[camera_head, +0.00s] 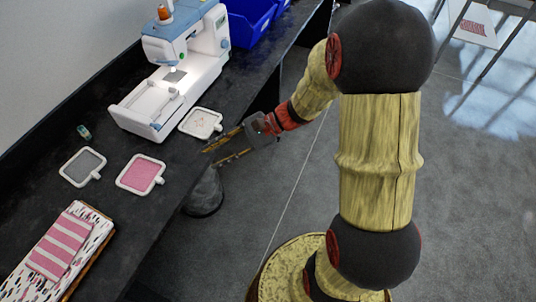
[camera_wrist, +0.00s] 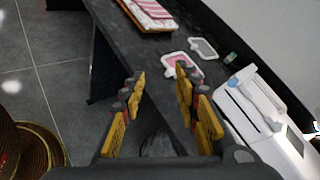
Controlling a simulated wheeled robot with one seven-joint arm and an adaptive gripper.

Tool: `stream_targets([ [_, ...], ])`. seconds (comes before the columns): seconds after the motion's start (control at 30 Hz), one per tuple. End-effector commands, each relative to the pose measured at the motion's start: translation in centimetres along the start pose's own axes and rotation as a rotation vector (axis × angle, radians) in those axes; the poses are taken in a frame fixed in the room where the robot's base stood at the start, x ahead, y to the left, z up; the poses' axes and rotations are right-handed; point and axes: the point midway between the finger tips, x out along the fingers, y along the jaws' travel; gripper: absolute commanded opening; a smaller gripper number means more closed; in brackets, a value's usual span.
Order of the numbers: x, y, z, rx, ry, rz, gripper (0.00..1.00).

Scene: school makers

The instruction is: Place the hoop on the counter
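Several small square-framed hoops with white rims lie flat on the dark counter (camera_head: 145,212). One hoop with pale patterned cloth (camera_head: 201,123) is at the sewing machine's right, closest to my gripper. A pink hoop (camera_head: 140,175) and a grey hoop (camera_head: 83,167) lie farther left. In the wrist view the pink hoop (camera_wrist: 180,64) and grey hoop (camera_wrist: 203,48) show beyond the fingers; I cannot make out the pale one there. My gripper (camera_head: 211,156) is open, its yellow fingers (camera_wrist: 160,92) apart with nothing between them, at the counter's front edge beside the pale hoop.
A white and blue sewing machine (camera_head: 180,75) stands behind the hoops. Blue bins (camera_head: 247,22) are at the far end. Folded patterned fabric (camera_head: 60,250) lies at the near end. A small tape roll (camera_head: 84,131) sits by the wall. A dark round object (camera_head: 205,195) stands below the edge.

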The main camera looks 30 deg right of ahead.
Motion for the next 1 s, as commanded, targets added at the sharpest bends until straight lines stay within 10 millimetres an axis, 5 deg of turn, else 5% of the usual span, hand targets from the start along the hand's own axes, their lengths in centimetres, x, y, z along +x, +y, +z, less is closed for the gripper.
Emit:
stream_targets([
  [0.03, 0.0, 1.0, 2.1, -0.093, 0.039, 0.078, 0.31],
  [0.2, -1.5, 5.3, 6.5, -0.397, 0.196, 0.335, 0.31],
  [0.43, -6.3, 8.9, 9.7, -0.833, 0.457, 0.613, 0.31],
  [0.7, -12.9, 9.0, 12.4, -1.273, 0.770, 0.804, 0.31],
  [1.0, -15.3, 8.4, 13.5, -1.413, 0.885, 0.855, 0.31],
])
